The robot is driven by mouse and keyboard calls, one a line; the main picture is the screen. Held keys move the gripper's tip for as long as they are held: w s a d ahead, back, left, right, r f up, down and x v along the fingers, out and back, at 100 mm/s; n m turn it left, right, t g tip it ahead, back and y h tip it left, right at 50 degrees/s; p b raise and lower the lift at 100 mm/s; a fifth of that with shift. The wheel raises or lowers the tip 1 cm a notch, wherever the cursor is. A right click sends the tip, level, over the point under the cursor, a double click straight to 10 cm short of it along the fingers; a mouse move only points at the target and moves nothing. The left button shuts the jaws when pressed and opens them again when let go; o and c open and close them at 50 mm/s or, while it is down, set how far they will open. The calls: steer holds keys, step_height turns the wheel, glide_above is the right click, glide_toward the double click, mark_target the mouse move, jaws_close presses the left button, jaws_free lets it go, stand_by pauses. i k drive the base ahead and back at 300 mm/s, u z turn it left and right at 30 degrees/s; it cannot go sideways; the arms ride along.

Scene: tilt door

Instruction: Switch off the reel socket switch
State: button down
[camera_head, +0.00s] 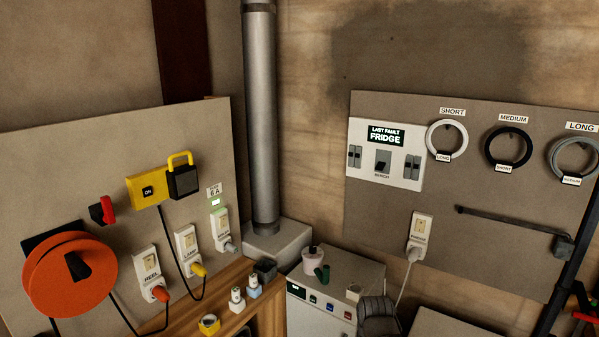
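The reel socket (151,273) is a white wall socket labelled REEL on the left board, with a cream rocker switch on its upper part. A red plug (160,293) sits in its lower part. The rocker is too small for me to tell its position. The orange cable reel (70,275) is mounted to its left, with a black cable hanging below. My gripper cannot be made out in this view.
A similar LAMP socket (187,250) with a yellow plug and another socket (222,231) stand to the right. Above are a yellow ON box (148,191) and a red switch handle (104,210). Small items stand on the wooden bench (190,317) below.

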mark_target(148, 261)
steer(key=u, duration=1.3)
